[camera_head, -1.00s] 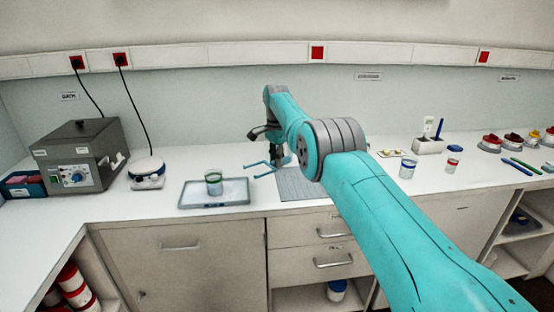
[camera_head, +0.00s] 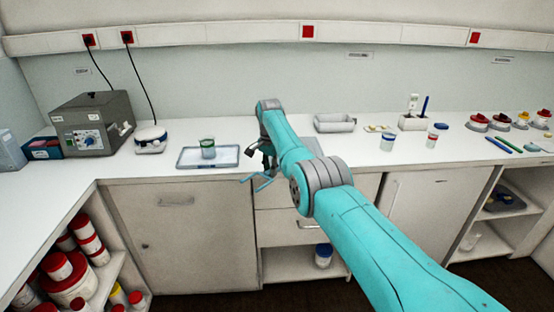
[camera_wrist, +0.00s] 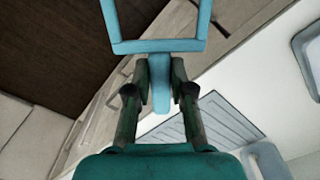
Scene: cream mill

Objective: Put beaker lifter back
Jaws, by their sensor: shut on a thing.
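The beaker lifter is a light blue fork-shaped tool (camera_head: 262,183), which also shows large in the wrist view (camera_wrist: 160,46). My gripper (camera_wrist: 159,88) is shut on its stem, and the fork end points away from the fingers. In the head view, my gripper (camera_head: 264,164) holds the lifter around the bench's front edge, above the drawer fronts. In the wrist view, the fork overlaps the floor and cabinet fronts. A ribbed grey mat (camera_wrist: 222,122) lies on the bench beside the gripper. My arm mostly hides it in the head view.
A glass beaker with a green band (camera_head: 208,148) stands on a shallow tray (camera_head: 228,155) left of my gripper. A grey open bin (camera_head: 335,123) sits behind my arm. Small beakers (camera_head: 387,143) stand to the right. A hotplate (camera_head: 150,141) and grey bath (camera_head: 92,124) are at left.

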